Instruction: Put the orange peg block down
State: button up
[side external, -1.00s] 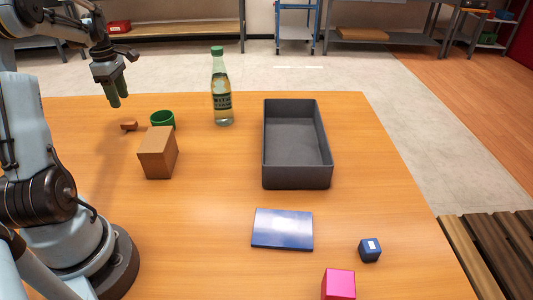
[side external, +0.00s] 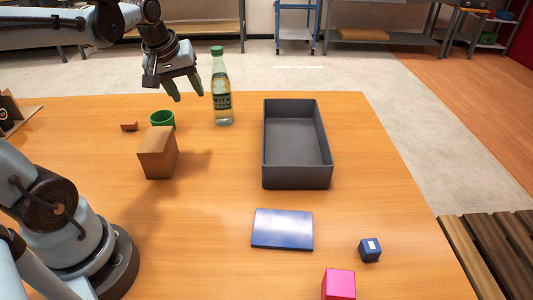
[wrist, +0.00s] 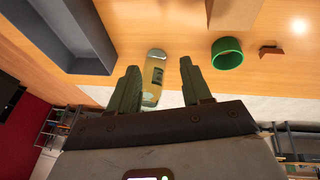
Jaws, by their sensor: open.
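The small orange peg block (side external: 129,127) lies on the wooden table at the back left, just left of the green cup. It also shows in the wrist view (wrist: 270,51) near the right edge, beyond the cup. My gripper (side external: 188,99) is open and empty, raised above the table to the right of the block and close to the bottle in the picture. In the wrist view, its two green fingers (wrist: 159,65) are spread with nothing gripped between them, and the bottle shows behind the gap.
A green cup (side external: 162,120) and a brown box (side external: 158,153) stand near the block. A bottle (side external: 222,92) stands upright right of my gripper. A grey bin (side external: 297,182) is farther right.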

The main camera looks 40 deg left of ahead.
jog(key=s+d+f+m+t, duration=0.1)
jog(key=s+d+m, duration=0.1)
jog(key=d+m, duration=0.3)
jog(key=s+d+f+m+t+h, duration=0.1)
jog(key=s+d+f+m+t, duration=0.1)
jog(key=d+m, duration=0.3)
jog(key=d, duration=0.3)
jog(key=shift+f+h, duration=0.15)
jog(key=shift+h, duration=0.15)
